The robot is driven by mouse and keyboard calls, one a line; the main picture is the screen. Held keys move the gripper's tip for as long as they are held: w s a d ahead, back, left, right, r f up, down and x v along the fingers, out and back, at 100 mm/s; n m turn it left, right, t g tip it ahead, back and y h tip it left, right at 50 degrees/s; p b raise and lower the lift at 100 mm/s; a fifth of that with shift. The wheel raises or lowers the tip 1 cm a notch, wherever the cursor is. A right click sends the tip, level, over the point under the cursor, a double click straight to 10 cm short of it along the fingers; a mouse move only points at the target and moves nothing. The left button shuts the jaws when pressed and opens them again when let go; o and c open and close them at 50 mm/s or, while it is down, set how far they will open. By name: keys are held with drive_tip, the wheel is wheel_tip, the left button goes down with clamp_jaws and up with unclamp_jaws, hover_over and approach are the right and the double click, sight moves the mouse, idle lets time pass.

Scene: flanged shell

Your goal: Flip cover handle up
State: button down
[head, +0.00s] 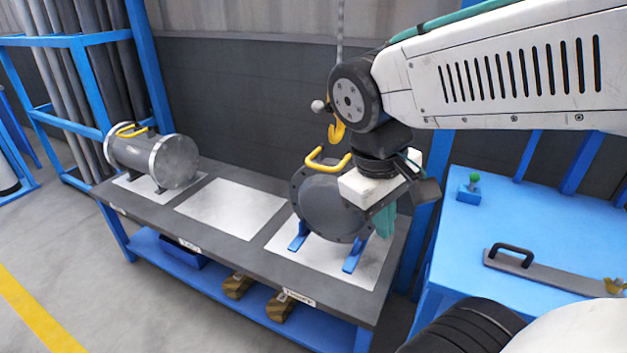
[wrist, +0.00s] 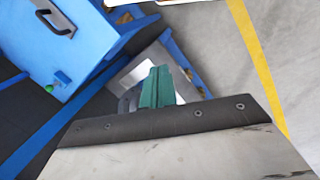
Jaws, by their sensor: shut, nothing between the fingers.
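A dark grey round cover (head: 330,207) stands upright on blue feet (head: 353,255) at the right end of the workbench. A yellow handle (head: 327,161) shows at its top edge. My gripper (head: 386,223), with green fingers, points down beside the right edge of the cover and hides part of it. In the wrist view the green fingers (wrist: 158,86) are together with nothing between them. I cannot tell whether they touch the cover. A grey cylindrical shell (head: 150,158) with silver flanges and its own yellow handle (head: 132,131) lies at the bench's left end.
The workbench (head: 238,255) has a bare white panel (head: 230,208) in its middle. A yellow hook (head: 336,131) hangs above the cover. A blue table (head: 460,240) at right holds a grey bar with a black handle (head: 512,255) and a green-knobbed box (head: 469,190).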

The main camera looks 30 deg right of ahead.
drive_tip(key=w+d+f+n+g+h, duration=0.1)
drive_tip(key=w+d+f+n+h, duration=0.25)
drive_tip(key=w+n+h, duration=0.35)
drive_tip(key=w+d+f+n+h, duration=0.3)
drive_tip(key=w+d+h, duration=0.15)
drive_tip(key=w, duration=0.45)
drive_tip(key=w+a+f+n+t+h, duration=0.1)
drive_tip(key=w+a+f+n+t, duration=0.8)
drive_tip(key=w+f+n+t, duration=0.3)
drive_tip(key=shift+w+f+n+h, duration=0.35)
drive_tip(key=shift+w+f+n, duration=0.35)
drive_tip(key=shift+f, duration=0.1)
drive_tip(key=w+d+r, duration=0.4)
drive_tip(key=w+d, duration=0.1)
drive_tip(key=d, duration=0.4)
drive_tip(key=shift+w+r, duration=0.25)
drive_tip(key=shift+w, duration=0.15)
